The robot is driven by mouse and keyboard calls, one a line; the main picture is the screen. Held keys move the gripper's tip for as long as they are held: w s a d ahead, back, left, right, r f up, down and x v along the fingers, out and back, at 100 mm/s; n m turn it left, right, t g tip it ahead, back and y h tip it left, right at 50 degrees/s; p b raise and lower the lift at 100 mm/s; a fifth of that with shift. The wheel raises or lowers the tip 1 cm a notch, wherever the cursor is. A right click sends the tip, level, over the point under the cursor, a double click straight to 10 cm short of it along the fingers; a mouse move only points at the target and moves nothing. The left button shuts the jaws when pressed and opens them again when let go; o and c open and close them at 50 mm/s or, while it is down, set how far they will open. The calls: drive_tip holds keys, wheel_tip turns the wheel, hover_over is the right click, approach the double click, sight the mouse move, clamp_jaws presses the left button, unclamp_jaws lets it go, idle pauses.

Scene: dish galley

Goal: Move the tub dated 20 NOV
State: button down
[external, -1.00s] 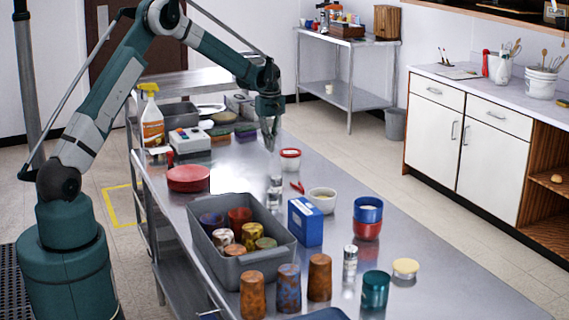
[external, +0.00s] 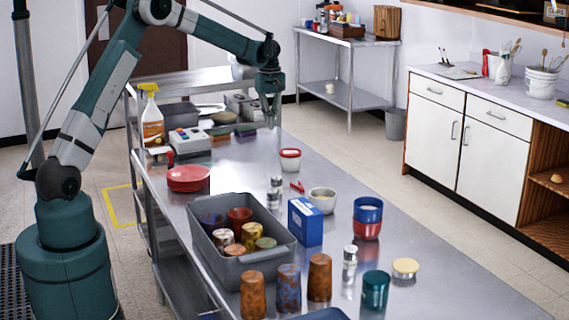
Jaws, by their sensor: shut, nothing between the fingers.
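My gripper (external: 270,119) hangs fingers down above the far part of the steel table and is shut and empty. A shallow tub with a pale yellow lid (external: 405,267) stands at the near right of the table. No date is readable on either tub, so I cannot tell which one says 20 NOV.
A grey bin (external: 233,271) holds several patterned cups. Around it stand a blue box (external: 305,222), a white bowl (external: 322,200), stacked blue and red bowls (external: 367,222), a teal cup (external: 375,291) and red plates (external: 188,179). A spray bottle (external: 152,121) stands far left.

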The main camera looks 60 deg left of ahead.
drive_tip(key=w+a+m+p, duration=0.1)
drive_tip(key=w+m+p, duration=0.3)
drive_tip(key=w+m, duration=0.4)
drive_tip(key=w, duration=0.5)
drive_tip(key=shift+p, duration=0.4)
drive_tip(key=shift+f, duration=0.2)
wheel_tip(320, 180, down, 9)
drive_tip(key=shift+a+f+p, duration=0.1)
drive_tip(key=shift+f+p, duration=0.1)
drive_tip(key=shift+p, duration=0.1)
drive_tip(key=shift+d+f, duration=0.15)
drive_tip(key=shift+d, duration=0.05)
drive_tip(key=shift+s+d, duration=1.2)
drive_tip(key=shift+d, duration=0.15)
